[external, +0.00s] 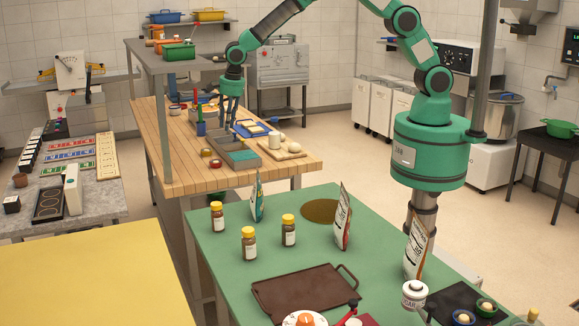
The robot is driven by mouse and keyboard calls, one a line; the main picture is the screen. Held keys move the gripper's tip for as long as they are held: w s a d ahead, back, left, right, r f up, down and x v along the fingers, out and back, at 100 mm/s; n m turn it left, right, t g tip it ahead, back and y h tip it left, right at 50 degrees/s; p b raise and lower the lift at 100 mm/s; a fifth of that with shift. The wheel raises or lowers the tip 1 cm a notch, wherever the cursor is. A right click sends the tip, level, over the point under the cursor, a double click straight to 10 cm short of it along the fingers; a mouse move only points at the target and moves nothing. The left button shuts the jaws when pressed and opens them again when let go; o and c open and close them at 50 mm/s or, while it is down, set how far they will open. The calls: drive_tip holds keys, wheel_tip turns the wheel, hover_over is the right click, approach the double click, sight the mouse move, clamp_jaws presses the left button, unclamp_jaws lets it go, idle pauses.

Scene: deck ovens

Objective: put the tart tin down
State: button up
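My gripper (229,122) points down over the wooden worktable (290,168), at the far side of the room from the camera. Its fingers are thin and dark at this size, and I cannot tell whether they are open or shut. I cannot make out a tart tin for certain, in the fingers or on the table. A grey divided tray (234,151) with teal contents lies just below and in front of the fingers. Small round jars or tins (206,153) stand left of the tray.
A blue cup (201,128) stands close on the left. A shelf (183,62) with pans overhangs the table's left side. The table's front right corner is bare.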

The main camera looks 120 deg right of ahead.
drive_tip(key=s+a+r+n+t, duration=0.1)
drive_tip(key=s+a+r+n, duration=0.6)
drive_tip(key=s+a+r, duration=0.5)
drive_tip(key=s+a+r+n+t, duration=0.1)
drive_tip(key=s+a+r+n, duration=0.55)
drive_tip(key=r, duration=0.95)
drive_tip(key=s+a+r+n, duration=0.1)
drive_tip(key=s+a+n, duration=0.3)
drive_tip(key=s, duration=0.6)
drive_tip(key=s+a+r+n+t+y, duration=0.1)
drive_tip(key=s+a+n, duration=0.3)
drive_tip(key=s, duration=0.5)
drive_tip(key=s+a+r+n+t, duration=0.1)
drive_tip(key=s+a+n, duration=0.4)
drive_tip(key=s, duration=0.5)
drive_tip(key=shift+s+r+y, duration=0.25)
drive_tip(key=shift+s+y, duration=0.05)
drive_tip(key=shift+s, duration=0.05)
drive_tip(key=shift+f+n, duration=0.1)
drive_tip(key=shift+n, duration=0.15)
wheel_tip(320, 180, down, 10)
drive_tip(key=b, duration=1)
